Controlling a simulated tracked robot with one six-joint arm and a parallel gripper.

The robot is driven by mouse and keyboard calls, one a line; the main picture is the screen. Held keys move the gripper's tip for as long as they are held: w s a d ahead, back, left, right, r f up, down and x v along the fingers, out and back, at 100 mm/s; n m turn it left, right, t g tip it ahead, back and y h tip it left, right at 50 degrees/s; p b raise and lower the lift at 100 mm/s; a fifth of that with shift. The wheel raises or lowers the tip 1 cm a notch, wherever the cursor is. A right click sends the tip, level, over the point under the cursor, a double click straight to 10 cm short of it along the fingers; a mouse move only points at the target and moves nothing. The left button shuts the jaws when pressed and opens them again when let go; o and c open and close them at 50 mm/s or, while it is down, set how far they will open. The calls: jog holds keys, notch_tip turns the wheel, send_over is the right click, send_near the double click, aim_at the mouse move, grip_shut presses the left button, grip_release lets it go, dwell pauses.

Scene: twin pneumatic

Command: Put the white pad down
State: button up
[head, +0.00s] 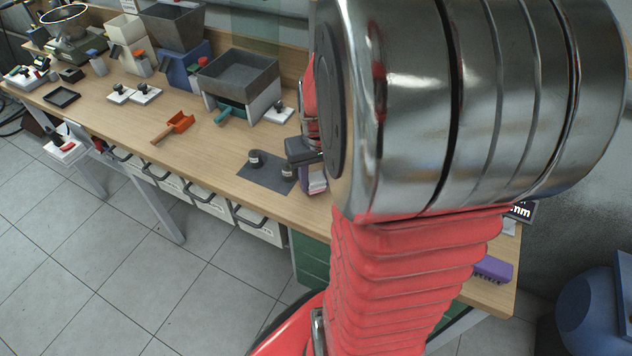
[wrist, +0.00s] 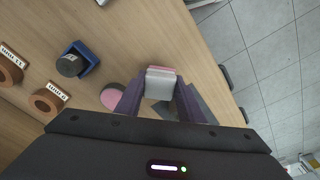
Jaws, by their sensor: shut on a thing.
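The white pad (wrist: 160,84) is between the two fingers of my gripper (wrist: 160,96) in the wrist view, with a pinkish strip along its far edge. My gripper is shut on it, over the wooden bench near its front edge. In the head view my gripper (head: 304,151) is partly hidden behind my arm, just right of a dark grey mat (head: 267,181). A small white and purple piece shows below it there; I cannot tell whether it is the pad. Whether the pad touches the bench is unclear.
The wrist view shows a pink round thing (wrist: 111,97), a blue holder (wrist: 90,56) with a dark cylinder, and brown rings (wrist: 46,103). Bare bench (head: 215,150) lies between scoop and mat.

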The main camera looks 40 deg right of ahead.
aim_at(316, 189)
jog(key=shift+f, duration=1.85)
jog(key=shift+s+f, duration=0.1)
jog(key=shift+f, duration=0.2)
jog(key=shift+s+a+f, duration=0.2)
jog(key=shift+s+f, duration=0.05)
jog(key=shift+f, duration=0.1)
jog(key=o, duration=1)
jog(key=shift+o, duration=0.5)
jog(key=shift+w+d+r, duration=0.2)
jog(key=shift+w+r, duration=0.05)
jog(key=shift+r, duration=0.3)
jog(key=r, duration=0.8)
jog(key=s+r, duration=0.1)
jog(key=r, duration=0.3)
jog(key=shift+s+a+r, duration=0.1)
jog(key=shift+a+r, duration=0.05)
jog(key=shift+a, duration=0.2)
